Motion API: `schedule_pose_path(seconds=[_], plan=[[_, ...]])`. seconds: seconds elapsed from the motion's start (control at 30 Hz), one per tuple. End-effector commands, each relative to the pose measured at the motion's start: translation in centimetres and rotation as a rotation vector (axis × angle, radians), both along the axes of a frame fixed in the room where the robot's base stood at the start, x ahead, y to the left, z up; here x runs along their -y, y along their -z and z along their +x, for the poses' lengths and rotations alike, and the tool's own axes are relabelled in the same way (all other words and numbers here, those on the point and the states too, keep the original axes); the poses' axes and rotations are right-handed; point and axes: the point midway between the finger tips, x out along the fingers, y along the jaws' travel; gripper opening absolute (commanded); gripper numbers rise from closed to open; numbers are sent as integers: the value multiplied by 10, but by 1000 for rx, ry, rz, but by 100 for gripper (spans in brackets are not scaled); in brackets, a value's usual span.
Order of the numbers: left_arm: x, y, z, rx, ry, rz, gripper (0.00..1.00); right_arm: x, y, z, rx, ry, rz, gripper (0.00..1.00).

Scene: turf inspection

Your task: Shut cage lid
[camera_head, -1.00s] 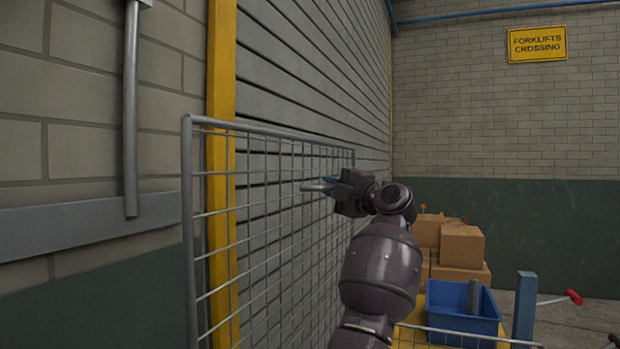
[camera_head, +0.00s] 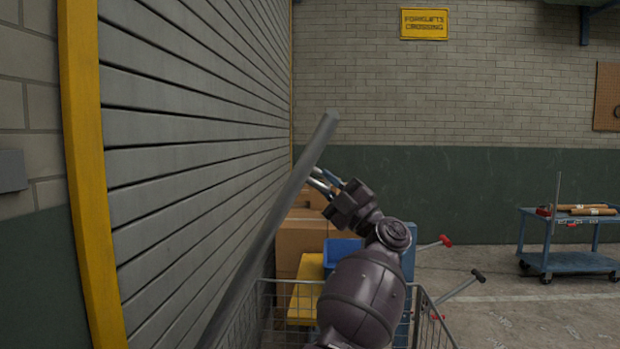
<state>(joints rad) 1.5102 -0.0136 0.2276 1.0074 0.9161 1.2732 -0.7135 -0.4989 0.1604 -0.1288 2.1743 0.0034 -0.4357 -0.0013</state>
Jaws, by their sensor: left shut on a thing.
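The cage lid (camera_head: 272,222) shows nearly edge-on as a long grey bar, slanting from the lower left up to the middle of the view. Its mesh face is hardly visible at this angle. My left gripper (camera_head: 318,181) is at the right of the lid's upper part, shut on the lid; the exact grip point is hard to make out. The wire cage (camera_head: 245,310) stands at the bottom, partly hidden by my left arm. The lid is raised above the cage and tilted. My right gripper is not in view.
A ribbed grey shutter (camera_head: 190,130) with a yellow post (camera_head: 85,190) lies close on the left. Cardboard boxes (camera_head: 298,243) and a blue bin (camera_head: 340,249) are behind the cage. A blue cart (camera_head: 568,257) stands at the right on open floor.

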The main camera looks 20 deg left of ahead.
Motion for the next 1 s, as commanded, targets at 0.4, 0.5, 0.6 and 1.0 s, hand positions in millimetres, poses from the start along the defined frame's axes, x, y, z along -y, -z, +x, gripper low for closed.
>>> schedule_pose_path(seconds=[0.4, 0.5, 0.6, 1.0], plan=[[2, 0, 0, 1, -2, 8, 0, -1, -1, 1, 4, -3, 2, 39], [2, 0, 0, 1, -2, 8, 27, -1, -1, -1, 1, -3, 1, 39], [2, 0, 0, 1, -2, 8, 40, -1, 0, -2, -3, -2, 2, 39], [5, 4, 0, -2, -2, 6, 40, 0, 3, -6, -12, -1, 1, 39]])
